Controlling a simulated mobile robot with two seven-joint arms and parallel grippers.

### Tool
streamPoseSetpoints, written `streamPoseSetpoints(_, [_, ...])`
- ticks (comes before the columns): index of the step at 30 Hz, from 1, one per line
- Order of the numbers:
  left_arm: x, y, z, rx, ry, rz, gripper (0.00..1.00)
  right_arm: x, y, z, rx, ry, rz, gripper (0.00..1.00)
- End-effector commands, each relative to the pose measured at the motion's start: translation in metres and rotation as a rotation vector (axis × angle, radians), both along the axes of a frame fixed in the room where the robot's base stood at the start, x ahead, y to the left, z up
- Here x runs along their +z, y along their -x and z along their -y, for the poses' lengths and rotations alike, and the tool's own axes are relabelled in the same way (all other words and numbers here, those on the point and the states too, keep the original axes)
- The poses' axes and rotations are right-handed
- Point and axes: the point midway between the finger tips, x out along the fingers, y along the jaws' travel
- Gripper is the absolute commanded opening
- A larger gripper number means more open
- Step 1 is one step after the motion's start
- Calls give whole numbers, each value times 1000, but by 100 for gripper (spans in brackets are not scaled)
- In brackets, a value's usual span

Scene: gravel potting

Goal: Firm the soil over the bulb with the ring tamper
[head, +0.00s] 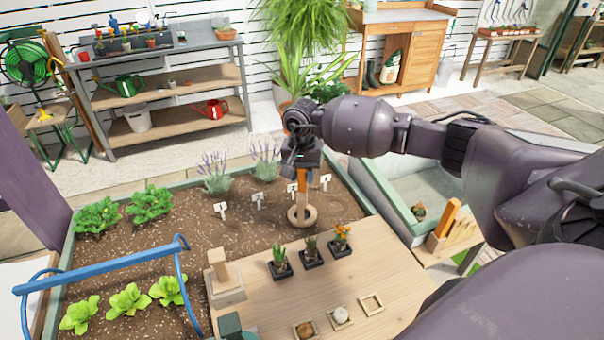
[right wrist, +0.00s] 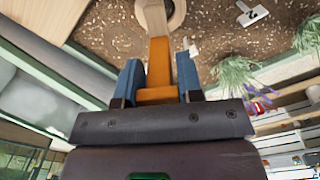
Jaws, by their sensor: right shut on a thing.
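The ring tamper has an orange and pale wood handle and a wooden ring (head: 302,217) at its lower end. My right gripper (head: 303,168) is shut on the handle, which stands roughly upright with the ring below. In the right wrist view the blue fingers (right wrist: 159,80) are on both sides of the orange handle (right wrist: 158,62). The ring is at or just above the brown soil (head: 240,234) of the raised bed, near the white number markers; I cannot tell whether it touches. No bulb shows in the soil there. My left gripper is out of view.
A wooden board (head: 330,280) at the bed's front holds small potted plants (head: 311,252), a brown bulb (head: 305,330), a white bulb (head: 341,316) and an empty square frame (head: 371,303). Lavender (head: 214,175) stands behind the markers. A blue handle (head: 100,268) arches over lettuces at left.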

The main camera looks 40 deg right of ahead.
Motion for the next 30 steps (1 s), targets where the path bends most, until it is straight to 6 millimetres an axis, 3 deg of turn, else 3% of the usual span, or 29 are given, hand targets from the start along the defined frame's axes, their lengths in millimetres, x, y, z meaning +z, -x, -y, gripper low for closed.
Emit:
streamPoseSetpoints(3, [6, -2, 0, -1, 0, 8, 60, 13, -2, 0, 0, 0, 7, 10])
streamPoseSetpoints(30, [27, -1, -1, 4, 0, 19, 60, 72, -2, 0, 0, 0, 10, 10])
